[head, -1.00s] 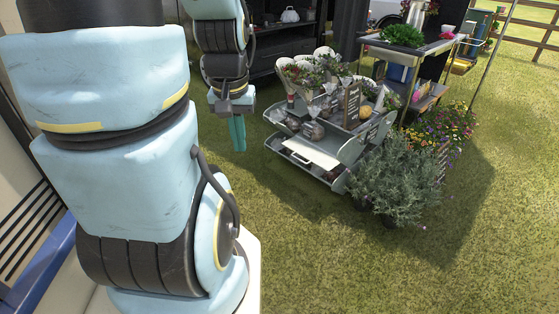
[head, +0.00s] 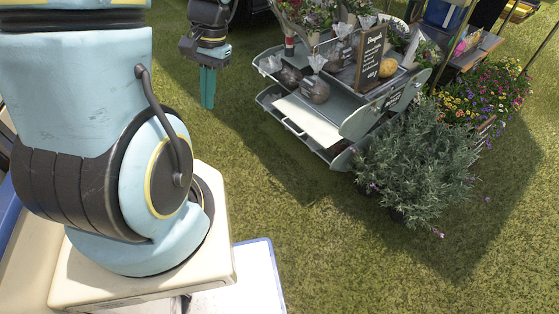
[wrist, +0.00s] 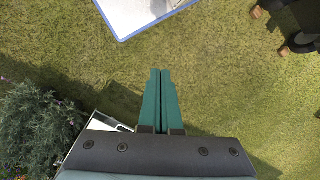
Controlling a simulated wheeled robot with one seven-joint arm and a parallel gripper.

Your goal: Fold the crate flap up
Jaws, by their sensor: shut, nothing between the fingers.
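A grey tiered stand (head: 347,124) stands on the grass in the head view. Its low front holds a pale flat panel (head: 309,119), slanting down beside a thin handle; I cannot tell for sure whether this is the crate flap. My gripper (head: 207,104) hangs pointing down to the left of the stand, apart from it. Its teal fingers are together and empty, as the wrist view also shows (wrist: 161,74). In the wrist view a pale corner of the stand (wrist: 106,122) shows left of the fingers, partly hidden by the gripper body.
Bagged goods (head: 314,89), a dark sign (head: 369,56) and flowers sit on the stand. A bushy grey-green plant (head: 420,165) stands against its right side, with colourful flowers (head: 485,100) behind. A blue-rimmed white surface (head: 245,278) lies at the bottom. Grass in front is open.

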